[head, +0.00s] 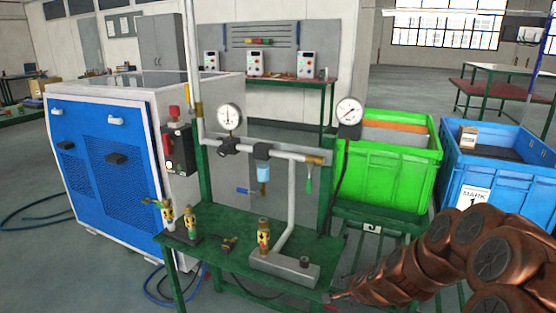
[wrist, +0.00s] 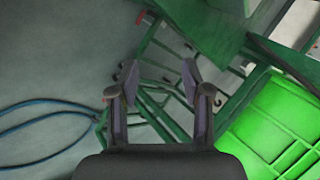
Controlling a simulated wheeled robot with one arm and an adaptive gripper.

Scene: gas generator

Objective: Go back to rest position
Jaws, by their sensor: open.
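My gripper (wrist: 158,82) shows in the wrist view with its two fingers apart and nothing between them. It hangs over the floor and green metal framework (wrist: 158,112). In the head view my copper-coloured arm enters at the lower right, in front of the blue crate, and reaches toward the green workbench (head: 225,238). I cannot make out the fingers in that view.
The green crate (head: 385,185) and blue crate (head: 535,185) stand at the right. The bench carries several valves, pipes and gauges (head: 229,117). A blue-and-white machine (head: 105,180) stands at the left. A blue hose (wrist: 45,105) lies on open floor.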

